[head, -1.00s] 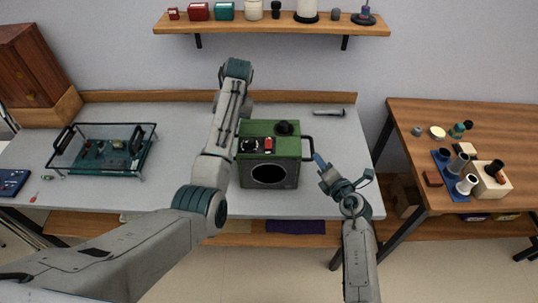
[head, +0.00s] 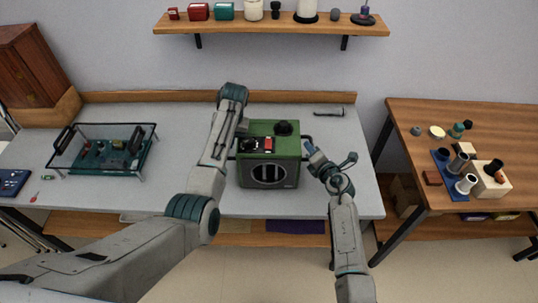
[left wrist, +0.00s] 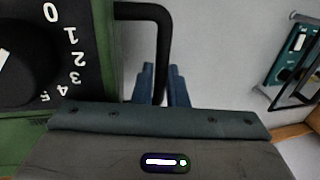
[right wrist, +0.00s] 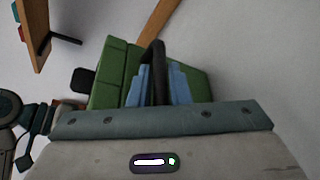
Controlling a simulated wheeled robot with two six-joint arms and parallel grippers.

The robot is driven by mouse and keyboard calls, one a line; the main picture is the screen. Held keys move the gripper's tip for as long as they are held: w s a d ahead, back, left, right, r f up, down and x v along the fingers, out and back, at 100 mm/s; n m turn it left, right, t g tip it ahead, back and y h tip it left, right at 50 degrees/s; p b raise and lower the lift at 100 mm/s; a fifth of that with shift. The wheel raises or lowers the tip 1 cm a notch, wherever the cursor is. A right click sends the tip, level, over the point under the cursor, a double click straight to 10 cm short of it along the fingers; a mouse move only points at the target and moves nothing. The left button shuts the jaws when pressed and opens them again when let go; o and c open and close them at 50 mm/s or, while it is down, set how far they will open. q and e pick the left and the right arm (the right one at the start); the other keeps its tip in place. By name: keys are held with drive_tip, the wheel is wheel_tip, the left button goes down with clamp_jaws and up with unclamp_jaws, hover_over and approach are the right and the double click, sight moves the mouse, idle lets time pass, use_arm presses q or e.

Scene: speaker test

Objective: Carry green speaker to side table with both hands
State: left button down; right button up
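In the right wrist view the blue fingers (right wrist: 158,85) sit on both sides of the black handle (right wrist: 155,62), with no clear gap. In the left wrist view my left gripper (left wrist: 162,85) has its fingers close on both sides of the left handle (left wrist: 162,35). In the head view my left arm hides those fingers. The wooden side table (head: 500,125) stands at the right.
The side table holds a blue tray (head: 441,163) with cylinders, a pale block (head: 492,184) and small items; its back right is bare. A wire-framed circuit unit (head: 107,147) stands left on the bench. A gap separates bench and table. A shelf (head: 270,28) hangs above.

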clamp_jaws()
idle(1.2)
